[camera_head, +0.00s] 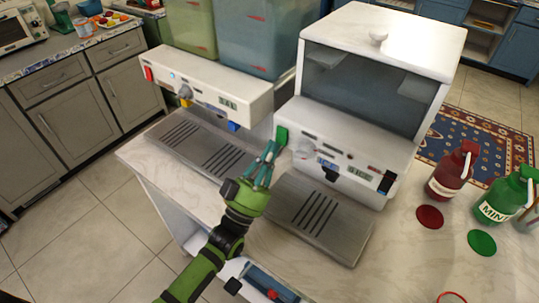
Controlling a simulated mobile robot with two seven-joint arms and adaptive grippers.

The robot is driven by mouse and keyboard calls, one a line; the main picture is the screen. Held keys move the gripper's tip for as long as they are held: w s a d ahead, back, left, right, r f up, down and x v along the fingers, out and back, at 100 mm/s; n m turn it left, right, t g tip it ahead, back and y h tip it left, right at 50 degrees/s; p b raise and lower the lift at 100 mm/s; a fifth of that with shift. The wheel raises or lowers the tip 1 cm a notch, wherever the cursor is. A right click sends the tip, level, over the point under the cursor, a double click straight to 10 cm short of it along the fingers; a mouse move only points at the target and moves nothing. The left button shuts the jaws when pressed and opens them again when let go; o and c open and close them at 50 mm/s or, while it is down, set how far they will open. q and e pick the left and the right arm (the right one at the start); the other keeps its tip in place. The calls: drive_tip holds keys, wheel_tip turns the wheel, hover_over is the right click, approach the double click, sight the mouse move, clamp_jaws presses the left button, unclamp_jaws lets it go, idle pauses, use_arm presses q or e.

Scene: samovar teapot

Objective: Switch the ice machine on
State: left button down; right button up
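A white machine (345,132) with a dark glass window and a knob on its lid stands on the marble counter; it looks like the ice machine. A green switch (281,136) sits at the left end of its front panel, with a dial and a small display (359,172) to the right. My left gripper (272,149) points up at the panel, its teal fingertips just below the green switch. I cannot tell whether they touch it. The fingers lie close together, and how far they are open is unclear. My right gripper is not in view.
A second white machine (205,82) with a red switch (148,73) and green and blue tanks stands close on the left. Metal drip trays (315,215) lie before both machines. Red and green bottles (453,172) stand on the counter at right.

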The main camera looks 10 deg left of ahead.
use_arm(q)
drive_tip(key=b, duration=0.1)
drive_tip(key=f+b, duration=0.1)
drive_tip(key=b, duration=0.1)
drive_tip(key=shift+w+d+f+t, duration=0.15)
drive_tip(key=shift+w+f+t, duration=0.05)
drive_tip(key=shift+w+t, duration=0.15)
drive_tip(key=shift+r+p, duration=0.45)
drive_tip(key=shift+p, duration=0.2)
drive_tip(key=shift+s, duration=0.1)
drive_tip(key=v, duration=0.7)
drive_tip(key=shift+f, duration=0.3)
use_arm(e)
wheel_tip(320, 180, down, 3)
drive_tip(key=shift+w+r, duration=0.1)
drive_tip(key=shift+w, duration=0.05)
